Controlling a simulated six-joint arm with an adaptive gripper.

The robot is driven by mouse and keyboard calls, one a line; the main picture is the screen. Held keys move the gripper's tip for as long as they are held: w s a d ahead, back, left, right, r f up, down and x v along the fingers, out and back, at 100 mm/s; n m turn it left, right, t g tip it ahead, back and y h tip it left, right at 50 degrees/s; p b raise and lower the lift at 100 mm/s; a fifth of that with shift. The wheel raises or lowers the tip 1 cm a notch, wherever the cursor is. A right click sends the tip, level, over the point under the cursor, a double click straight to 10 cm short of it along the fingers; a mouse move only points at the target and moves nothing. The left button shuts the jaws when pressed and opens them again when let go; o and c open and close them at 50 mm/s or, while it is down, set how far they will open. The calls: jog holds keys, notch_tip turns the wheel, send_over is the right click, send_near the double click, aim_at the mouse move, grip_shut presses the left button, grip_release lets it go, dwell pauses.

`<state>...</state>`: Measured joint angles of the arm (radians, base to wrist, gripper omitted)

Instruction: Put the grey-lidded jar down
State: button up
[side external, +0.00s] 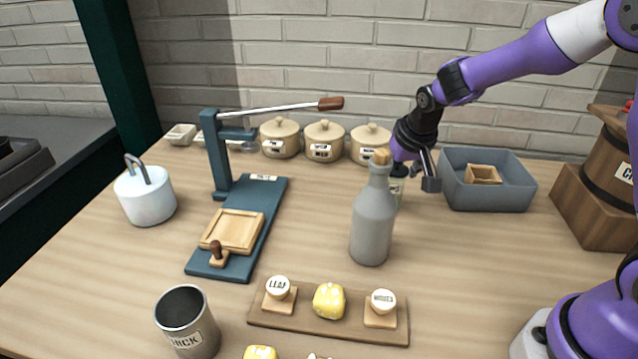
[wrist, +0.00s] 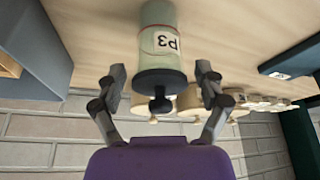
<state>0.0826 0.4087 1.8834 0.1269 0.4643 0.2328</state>
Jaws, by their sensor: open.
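The jar (wrist: 158,42) has a pale greenish body, a label reading P3 and a dark grey lid with a knob. It appears upright on the table in the wrist view, which is upside down. In the side view the jar (side external: 399,187) is mostly hidden behind the grey bottle and my gripper. My gripper (wrist: 160,72) is open, with one finger on each side of the lid and a visible gap on both sides. In the side view my gripper (side external: 417,178) is just behind and right of the bottle.
A grey corked bottle (side external: 372,228) stands close in front of the jar. A blue-grey bin (side external: 487,199) holding a small wooden box is to the right. Several lidded beige pots (side external: 324,142) line the wall. A blue lever press (side external: 262,215) is left. Bare table lies right of the bottle.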

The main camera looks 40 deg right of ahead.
jog(key=v, duration=1)
jog(key=s+a+r+n+y, duration=0.1)
jog(key=s+a+n, duration=0.1)
jog(key=s, duration=0.5)
jog(key=s+a+r+n+t, duration=0.1)
jog(key=s+a+n, duration=0.1)
jog(key=s, duration=0.5)
jog(key=shift+s+a+r+n+y, duration=0.25)
jog(key=shift+s+a+n+y, duration=0.05)
jog(key=shift+s+y, duration=0.1)
